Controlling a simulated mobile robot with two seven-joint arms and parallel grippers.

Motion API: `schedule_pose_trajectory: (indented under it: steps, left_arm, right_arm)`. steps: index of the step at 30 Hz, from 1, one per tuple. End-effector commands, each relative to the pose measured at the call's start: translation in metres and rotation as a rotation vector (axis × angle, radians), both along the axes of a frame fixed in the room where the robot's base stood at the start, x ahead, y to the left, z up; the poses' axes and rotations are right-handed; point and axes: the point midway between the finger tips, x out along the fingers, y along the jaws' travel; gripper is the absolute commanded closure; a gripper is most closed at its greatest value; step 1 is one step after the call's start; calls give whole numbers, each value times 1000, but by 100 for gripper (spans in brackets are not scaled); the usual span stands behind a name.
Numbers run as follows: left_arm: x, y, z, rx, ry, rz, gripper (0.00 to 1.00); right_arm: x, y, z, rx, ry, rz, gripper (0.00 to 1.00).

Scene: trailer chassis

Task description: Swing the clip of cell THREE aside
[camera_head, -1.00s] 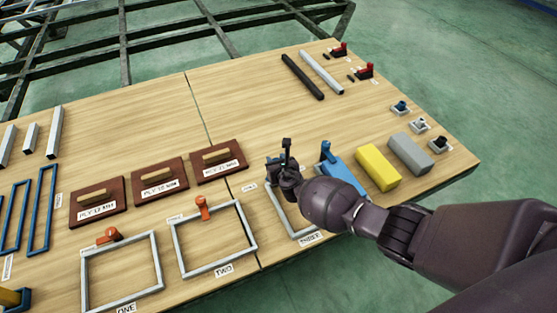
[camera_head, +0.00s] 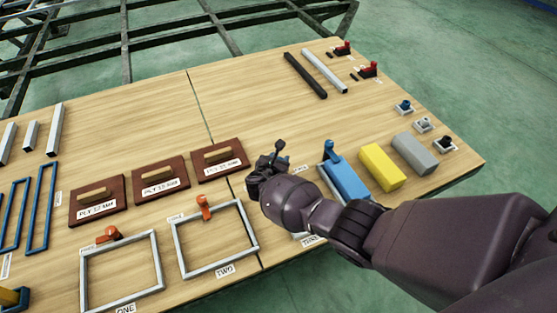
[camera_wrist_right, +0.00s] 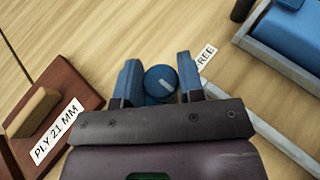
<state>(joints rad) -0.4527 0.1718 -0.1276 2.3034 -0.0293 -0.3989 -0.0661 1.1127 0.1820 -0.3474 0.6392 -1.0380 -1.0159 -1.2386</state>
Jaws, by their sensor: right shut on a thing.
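Cell THREE is a grey frame (camera_wrist_right: 280,143) partly hidden under my right arm; its front label (camera_head: 311,240) shows in the head view. My right gripper (camera_head: 266,172) is low over the table at the back left of that cell. In the right wrist view its two fingers (camera_wrist_right: 159,82) stand on either side of a blue round clip knob (camera_wrist_right: 160,83) with a pale line, and it is shut on it. The clip's lower part is hidden. My left gripper is not in view.
Cell TWO (camera_head: 178,252) and cell ONE (camera_head: 85,285) have orange clips. The PLY 21 MM board (camera_wrist_right: 68,85) lies left of the gripper. Blue (camera_head: 346,178), yellow (camera_head: 381,167) and grey (camera_head: 414,153) blocks stand to the right.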

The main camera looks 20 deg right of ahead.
Motion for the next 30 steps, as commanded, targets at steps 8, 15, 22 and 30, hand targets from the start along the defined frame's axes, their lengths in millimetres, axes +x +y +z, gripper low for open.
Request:
schedule_pose_trajectory:
  steps: [8,15,22,30]
  left_arm:
    - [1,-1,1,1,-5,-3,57]
    - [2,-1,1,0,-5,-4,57]
    - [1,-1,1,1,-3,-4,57]
    - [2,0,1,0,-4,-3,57]
  right_arm:
    - [-1,0,-2,1,4,-21,88]
    - [-1,0,-2,1,3,-21,88]
    - [-1,0,-1,1,2,-20,42]
    - [-2,2,2,1,-1,-19,42]
